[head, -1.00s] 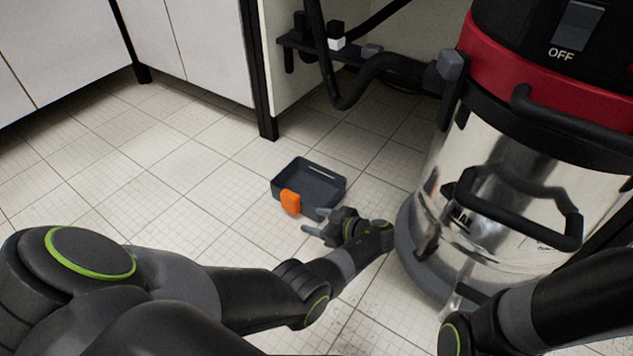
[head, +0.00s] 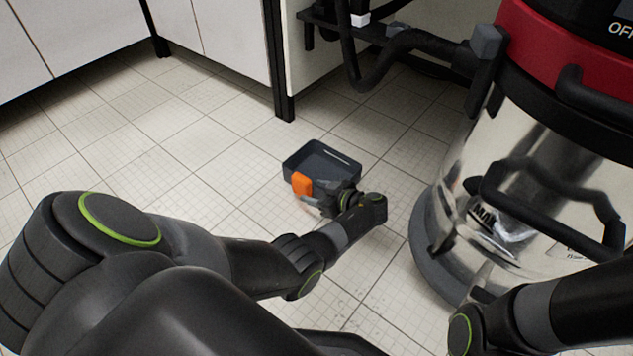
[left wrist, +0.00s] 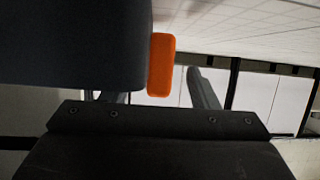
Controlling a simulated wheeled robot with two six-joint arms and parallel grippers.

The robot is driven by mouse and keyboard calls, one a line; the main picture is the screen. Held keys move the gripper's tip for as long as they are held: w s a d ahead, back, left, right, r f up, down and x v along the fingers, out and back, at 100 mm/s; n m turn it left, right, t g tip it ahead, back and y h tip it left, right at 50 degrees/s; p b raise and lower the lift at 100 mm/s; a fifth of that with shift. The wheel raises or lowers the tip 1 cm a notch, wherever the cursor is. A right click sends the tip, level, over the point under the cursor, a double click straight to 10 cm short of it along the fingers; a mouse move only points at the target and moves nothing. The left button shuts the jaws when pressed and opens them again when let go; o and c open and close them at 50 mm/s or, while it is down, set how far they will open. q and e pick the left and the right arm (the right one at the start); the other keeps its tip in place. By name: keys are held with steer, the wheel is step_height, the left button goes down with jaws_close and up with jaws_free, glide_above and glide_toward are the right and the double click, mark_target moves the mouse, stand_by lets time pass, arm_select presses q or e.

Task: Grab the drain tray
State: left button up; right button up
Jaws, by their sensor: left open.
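The drain tray (head: 322,160) is a dark grey, shallow open box with an orange tab (head: 302,184) on its near side. It sits on the tiled floor, left of the vacuum. My left gripper (head: 318,203) is open just below and right of the tab, overlapping the tray's near corner in the head view. In the left wrist view, the dark tray (left wrist: 70,45) fills the upper left. Its orange tab (left wrist: 161,65) appears between my two open fingers (left wrist: 158,98). I cannot tell whether they touch it. My right arm shows at the lower right; its gripper is out of view.
A large vacuum with a red band (head: 545,40) and clear drum (head: 525,190) stands close on the right, its black handle (head: 545,215) sticking out. White cabinets (head: 235,45) and a black hose (head: 405,42) are behind. The floor to the left is clear.

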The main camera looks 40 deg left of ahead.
arm_select(q)
steer(key=shift+a, duration=0.1)
steer(key=shift+c, duration=0.4)
steer(key=c, duration=1.1)
